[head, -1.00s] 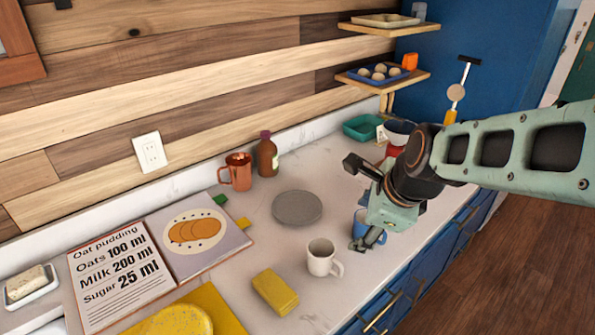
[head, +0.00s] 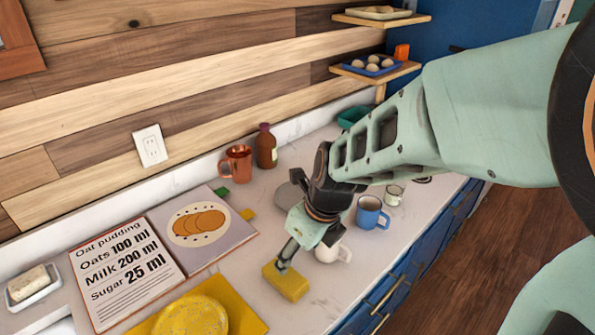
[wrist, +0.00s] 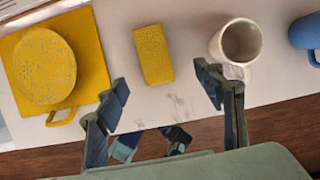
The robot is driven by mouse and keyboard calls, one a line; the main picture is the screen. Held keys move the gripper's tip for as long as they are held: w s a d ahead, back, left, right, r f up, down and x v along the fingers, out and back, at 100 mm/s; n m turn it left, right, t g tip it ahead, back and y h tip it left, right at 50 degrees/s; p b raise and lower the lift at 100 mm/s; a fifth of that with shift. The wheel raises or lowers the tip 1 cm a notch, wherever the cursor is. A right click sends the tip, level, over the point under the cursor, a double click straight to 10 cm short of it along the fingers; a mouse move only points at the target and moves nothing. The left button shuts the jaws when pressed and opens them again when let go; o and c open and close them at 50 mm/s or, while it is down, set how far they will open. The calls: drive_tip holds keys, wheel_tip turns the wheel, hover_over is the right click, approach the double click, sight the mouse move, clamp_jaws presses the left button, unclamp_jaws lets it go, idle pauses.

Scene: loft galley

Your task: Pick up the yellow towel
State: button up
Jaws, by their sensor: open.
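The yellow towel (head: 287,282) is a small folded block lying flat on the pale counter. In the wrist view the towel (wrist: 153,54) is upper centre, beyond my fingertips and between their lines. My gripper (head: 285,264) hangs over the towel in the head view and hides part of its far edge. In the wrist view my gripper (wrist: 163,80) is open, with nothing between its fingers. The towel appears free of the fingers; the exact height gap is hard to tell.
A white mug (wrist: 240,42) stands close right of the towel, near my right finger. A blue mug (head: 371,213) is farther right. Left are a yellow mat (wrist: 92,55) with a round yellow handled dish (wrist: 42,65) and an open recipe book (head: 125,273). The counter's front edge is near.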

drive_tip(key=b, duration=0.1)
hover_over(287, 275)
drive_tip(key=s, duration=0.2)
drive_tip(key=f, duration=0.6)
drive_tip(key=shift+w+d, duration=0.1)
drive_tip(key=shift+d, duration=0.25)
drive_tip(key=x, duration=0.3)
drive_tip(key=b+x, duration=0.1)
drive_tip(key=x, duration=0.1)
drive_tip(key=shift+w+d, duration=0.1)
drive_tip(key=shift+w, duration=0.2)
drive_tip(key=shift+c, duration=0.6)
drive_tip(key=c, duration=1.1)
drive_tip(key=shift+r, duration=0.1)
drive_tip(key=shift+c, duration=0.2)
